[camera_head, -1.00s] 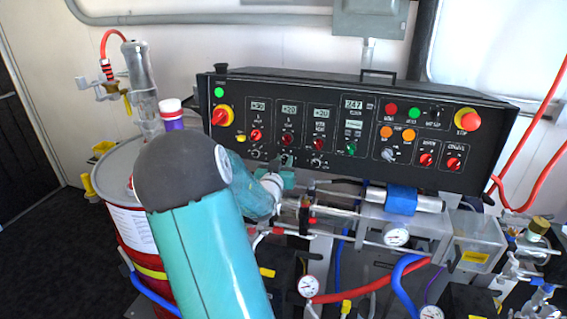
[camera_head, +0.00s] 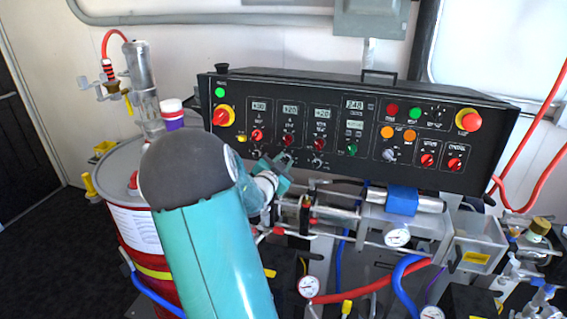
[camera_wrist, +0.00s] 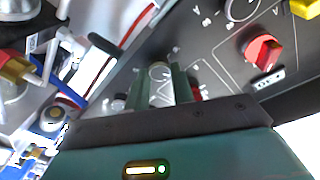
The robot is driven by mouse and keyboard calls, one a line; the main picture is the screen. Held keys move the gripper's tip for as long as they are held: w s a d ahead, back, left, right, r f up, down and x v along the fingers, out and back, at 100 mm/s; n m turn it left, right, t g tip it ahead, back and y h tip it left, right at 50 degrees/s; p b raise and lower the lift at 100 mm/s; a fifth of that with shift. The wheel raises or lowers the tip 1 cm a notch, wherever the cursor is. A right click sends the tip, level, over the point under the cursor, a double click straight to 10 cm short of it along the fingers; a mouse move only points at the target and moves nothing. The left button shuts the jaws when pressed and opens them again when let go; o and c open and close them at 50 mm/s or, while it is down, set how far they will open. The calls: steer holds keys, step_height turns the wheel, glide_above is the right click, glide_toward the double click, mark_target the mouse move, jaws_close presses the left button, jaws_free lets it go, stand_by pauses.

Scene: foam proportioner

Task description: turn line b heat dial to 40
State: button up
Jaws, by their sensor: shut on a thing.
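The black control panel (camera_head: 225,155) stands at the back, with displays and red knobs in columns and small grey dials below. My gripper (camera_head: 285,161) is at the panel's lower edge, under the red knob (camera_head: 287,139) of the second column. It hides the small dial there, which I take to be the line B heat dial; its label is too small to read. In the wrist view, my gripper (camera_wrist: 164,82) has its two green fingers on either side of the pale round dial (camera_wrist: 160,88) and is shut on it. The dial's pointer is not clear.
Neighbouring small dials sit left (camera_head: 255,154) and right (camera_head: 318,161) of my gripper. A red knob (camera_wrist: 263,49) is close by in the wrist view. Metal pipework (camera_head: 335,215) lies just below the panel. A red drum (camera_head: 135,225) stands at left.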

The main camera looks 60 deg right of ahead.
stand_by(0.4)
steer(key=o, duration=1)
steer(key=a, duration=1.3)
steer(key=shift+s+a, duration=0.25)
steer(key=shift+a, duration=0.15)
steer(key=shift+r, duration=0.1)
